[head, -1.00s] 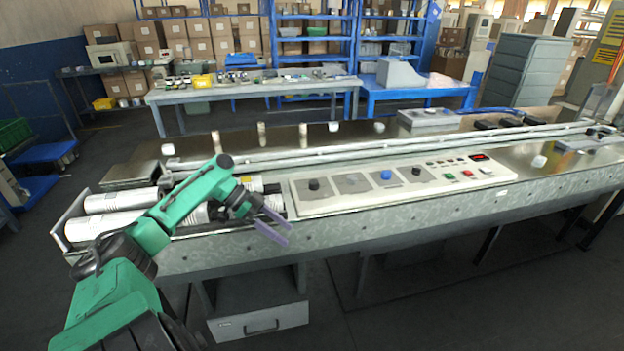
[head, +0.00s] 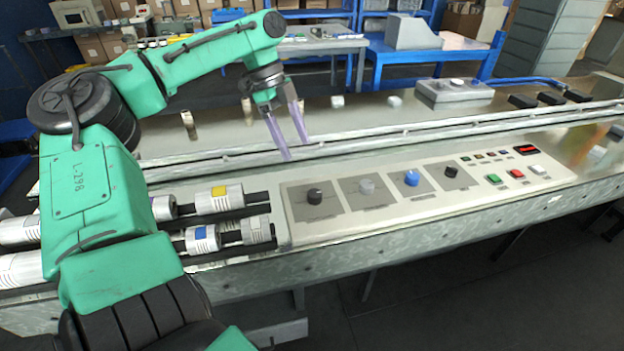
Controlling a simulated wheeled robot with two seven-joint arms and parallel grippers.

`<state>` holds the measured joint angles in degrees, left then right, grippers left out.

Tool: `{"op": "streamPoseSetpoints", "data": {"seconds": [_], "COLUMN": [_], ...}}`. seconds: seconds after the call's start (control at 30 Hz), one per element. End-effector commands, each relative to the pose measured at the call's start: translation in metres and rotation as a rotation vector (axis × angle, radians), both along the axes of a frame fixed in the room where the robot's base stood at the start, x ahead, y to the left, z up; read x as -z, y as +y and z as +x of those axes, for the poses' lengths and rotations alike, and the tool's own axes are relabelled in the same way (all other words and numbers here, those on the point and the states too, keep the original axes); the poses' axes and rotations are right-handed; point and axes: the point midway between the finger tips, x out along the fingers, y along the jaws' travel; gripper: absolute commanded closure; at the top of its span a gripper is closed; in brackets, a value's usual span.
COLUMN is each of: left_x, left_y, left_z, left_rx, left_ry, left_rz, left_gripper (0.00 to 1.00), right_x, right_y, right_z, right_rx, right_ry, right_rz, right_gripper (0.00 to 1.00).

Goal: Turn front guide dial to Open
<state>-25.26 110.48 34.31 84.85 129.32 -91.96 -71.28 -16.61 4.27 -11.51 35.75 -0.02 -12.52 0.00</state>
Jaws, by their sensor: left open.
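The control panel (head: 325,229) lies on the front of the machine in the head view. Along it sit a black dial (head: 315,197) at the left, a grey dial (head: 367,187), a blue dial (head: 411,178) and a smaller black dial (head: 451,172). The labels are too small to read, so I cannot tell which is the front guide dial. My left gripper (head: 296,149) is open and empty, its purple fingers pointing down above and behind the leftmost black dial, apart from it. My right gripper is not in view.
White rollers with a yellow band (head: 219,198) and a blue band (head: 201,239) lie left of the panel. Red (head: 517,174) and green (head: 493,178) buttons sit at its right. Metal rails (head: 400,134) run behind it. A grey box (head: 455,90) stands farther back.

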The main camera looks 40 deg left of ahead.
Motion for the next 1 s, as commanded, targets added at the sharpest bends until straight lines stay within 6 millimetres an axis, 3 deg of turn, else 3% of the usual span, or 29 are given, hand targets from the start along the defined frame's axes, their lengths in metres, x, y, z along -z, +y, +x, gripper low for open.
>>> {"op": "streamPoseSetpoints", "data": {"seconds": [0.2,0.43,0.6,0.83,1.0], "left_x": [0.054,0.104,0.119,0.119,0.119], "left_y": [-0.021,-0.042,-0.048,-0.048,-0.048], "left_z": [0.002,0.006,0.007,0.008,0.008], "left_rx": [0.002,0.001,-0.001,-0.001,-0.001], "left_ry": [0.004,0.004,0.001,-0.001,-0.001], "left_rz": [-0.002,-0.002,-0.001,-0.002,-0.002], "left_gripper": [0.24,0.24,0.24,0.24,0.89], "right_x": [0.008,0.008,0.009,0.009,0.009], "right_y": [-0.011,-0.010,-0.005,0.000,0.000], "right_z": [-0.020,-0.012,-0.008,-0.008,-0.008], "right_rx": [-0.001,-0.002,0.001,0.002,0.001], "right_ry": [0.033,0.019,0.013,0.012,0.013], "right_rz": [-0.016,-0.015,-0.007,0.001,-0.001], "right_gripper": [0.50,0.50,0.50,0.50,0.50]}}
